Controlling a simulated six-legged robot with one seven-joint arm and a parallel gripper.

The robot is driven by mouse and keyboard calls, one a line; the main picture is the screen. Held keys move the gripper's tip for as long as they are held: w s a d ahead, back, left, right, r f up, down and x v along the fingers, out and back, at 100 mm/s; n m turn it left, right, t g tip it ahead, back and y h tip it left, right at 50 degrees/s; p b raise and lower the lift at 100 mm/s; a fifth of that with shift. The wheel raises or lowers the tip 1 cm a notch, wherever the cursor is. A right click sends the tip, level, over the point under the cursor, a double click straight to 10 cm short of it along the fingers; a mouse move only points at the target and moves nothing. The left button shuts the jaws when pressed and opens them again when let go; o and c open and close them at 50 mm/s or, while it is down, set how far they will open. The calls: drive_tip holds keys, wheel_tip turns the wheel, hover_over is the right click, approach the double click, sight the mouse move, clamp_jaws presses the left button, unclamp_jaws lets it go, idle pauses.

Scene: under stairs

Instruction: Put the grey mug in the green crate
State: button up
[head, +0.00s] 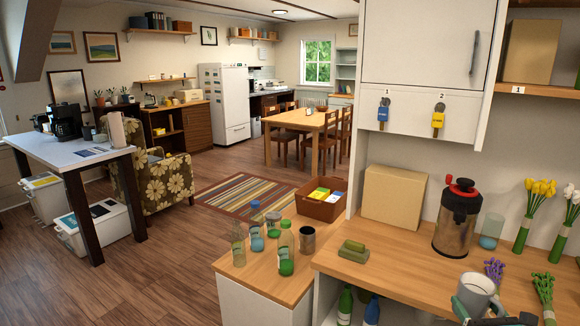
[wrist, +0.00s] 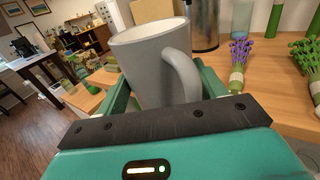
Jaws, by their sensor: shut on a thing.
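The grey mug (head: 477,295) is at the lower right of the head view, above the front of the wooden counter. In the wrist view the mug (wrist: 150,75) fills the middle, slightly tilted, with its handle on the right. My gripper (wrist: 163,78) is shut on the mug, with a teal finger on each side of it. In the head view my gripper (head: 487,310) is partly cut off by the bottom edge. I see no green crate in either view.
On the counter (head: 400,262) stand a metal dispenser (head: 459,215), a cardboard box (head: 394,197), a green block (head: 354,251) and purple flowers (head: 494,270). Several bottles (head: 286,250) and a brown bin (head: 320,207) stand to the left. The floor (head: 180,265) is open there.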

sight(465, 306)
drive_tip(key=shift+w+a+f, duration=0.2)
drive_tip(key=shift+w+f, duration=0.35)
drive_tip(key=shift+w, duration=0.05)
drive_tip(key=shift+w+a+f, duration=0.2)
drive_tip(key=shift+w+f, duration=0.3)
drive_tip(key=shift+w, duration=0.05)
drive_tip(key=w+a+f, duration=0.3)
drive_tip(key=a+f, duration=0.8)
drive_tip(key=a, duration=0.3)
drive_tip(key=w+a+f+n+y, duration=0.1)
drive_tip(key=w+a+f, duration=0.3)
drive_tip(key=a+f, duration=0.7)
drive_tip(key=a, duration=0.4)
drive_tip(key=shift+d+f, duration=0.1)
drive_tip(key=shift+f, duration=0.1)
drive_tip(key=shift+a, duration=0.2)
drive_tip(key=shift+w+d+r, duration=0.1)
drive_tip(key=shift+d, duration=0.1)
